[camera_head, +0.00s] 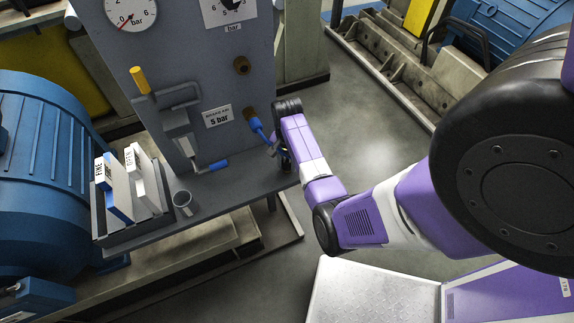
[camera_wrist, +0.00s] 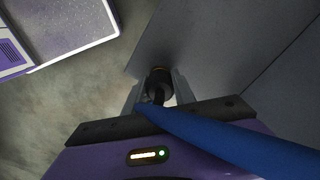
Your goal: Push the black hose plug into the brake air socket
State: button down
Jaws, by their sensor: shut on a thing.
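My gripper (camera_head: 281,154) is above the right end of the grey bench shelf, in front of the upright panel. In the wrist view the gripper (camera_wrist: 160,98) is closed around a black plug (camera_wrist: 158,84), its round dark end facing away from the wrist. A blue hose (camera_wrist: 225,140) runs from near the plug across the gripper to the lower right; a blue stretch (camera_head: 258,129) shows beside the gripper in the head view. The brass brake air socket (camera_head: 249,114) is on the panel beside the 5 bar label (camera_head: 218,116), up and left of the gripper. Contact cannot be told.
Another brass socket (camera_head: 242,65) sits higher on the panel. A yellow-handled lever (camera_head: 139,80) stands left. Bare floor (camera_head: 375,135) lies right of the panel.

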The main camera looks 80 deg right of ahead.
jog(key=shift+r+p, duration=1.45)
jog(key=shift+r, duration=0.05)
jog(key=shift+r+p, duration=0.3)
jog(key=shift+r, duration=0.7)
notch_tip(320, 180, up, 9)
jog(key=a+t+h, duration=0.3)
jog(key=t+h, duration=0.1)
notch_tip(320, 180, up, 19)
jog(key=t+h+b, duration=0.8)
jog(key=h+b, duration=0.2)
jog(key=b, duration=0.1)
send_over(287, 161)
jog(key=w+a, duration=0.4)
jog(key=a, duration=0.2)
jog(key=shift+p+x, duration=0.35)
jog(key=shift+x, duration=0.8)
jog(key=shift+w+d+f, duration=0.1)
jog(key=shift+d+f, duration=0.05)
jog(key=shift+f, duration=0.05)
